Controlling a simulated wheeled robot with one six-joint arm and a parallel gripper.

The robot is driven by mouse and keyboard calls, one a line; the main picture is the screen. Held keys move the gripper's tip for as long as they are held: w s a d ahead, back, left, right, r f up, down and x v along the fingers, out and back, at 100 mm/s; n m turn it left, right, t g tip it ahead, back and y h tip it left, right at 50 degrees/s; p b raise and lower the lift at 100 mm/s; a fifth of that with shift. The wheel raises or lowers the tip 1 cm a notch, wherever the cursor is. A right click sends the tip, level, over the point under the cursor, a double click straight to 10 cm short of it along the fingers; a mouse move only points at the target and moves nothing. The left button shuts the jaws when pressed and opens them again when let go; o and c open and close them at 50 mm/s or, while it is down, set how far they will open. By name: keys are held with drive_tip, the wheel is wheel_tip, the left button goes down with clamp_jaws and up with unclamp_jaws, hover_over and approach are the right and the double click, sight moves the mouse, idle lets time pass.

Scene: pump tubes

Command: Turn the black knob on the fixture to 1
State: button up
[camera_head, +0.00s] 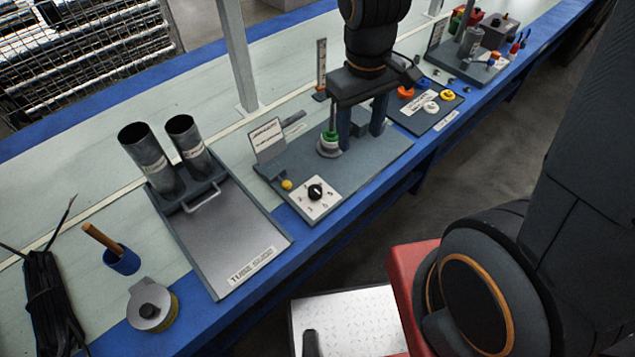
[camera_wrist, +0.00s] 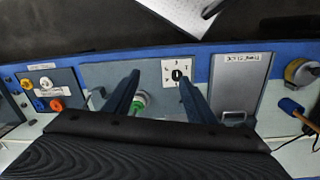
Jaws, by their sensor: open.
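The black knob (camera_head: 315,192) sits in the middle of a white dial plate (camera_head: 325,207) with numbers around it, on the front left of the grey fixture board (camera_head: 375,150). The numbers are too small to read surely, so I cannot tell the knob's setting. My gripper (camera_head: 361,135) points down over the fixture, to the right of the knob and apart from it. Its two fingers are spread and nothing shows between them in the head view. In the wrist view the knob (camera_wrist: 178,75) and its dial show just beyond the right finger.
A green-topped part (camera_head: 329,138) stands beside my gripper, and a small yellow button (camera_head: 286,185) is left of the dial. The tube guide plate (camera_head: 225,235) with two upright metal tubes (camera_head: 148,160) lies left. A board with coloured knobs (camera_head: 428,108) lies right.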

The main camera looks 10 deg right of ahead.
sight(314, 190)
drive_tip(key=w+a+f+n+g+h+b, duration=0.1)
drive_tip(key=w+a+f+n+h+b, duration=0.15)
drive_tip(key=a+f+n+b, duration=0.5)
drive_tip(key=w+a+f+n+h+b, duration=0.1)
drive_tip(key=w+a+f+n+b, duration=0.3)
drive_tip(key=f, duration=0.7)
drive_tip(key=shift+h, duration=0.25)
drive_tip(key=x, duration=0.4)
drive_tip(key=p+x, duration=0.1)
drive_tip(key=x, duration=0.2)
drive_tip(key=shift+s+a+f, duration=0.2)
drive_tip(key=shift+s, duration=0.2)
drive_tip(key=c, duration=1)
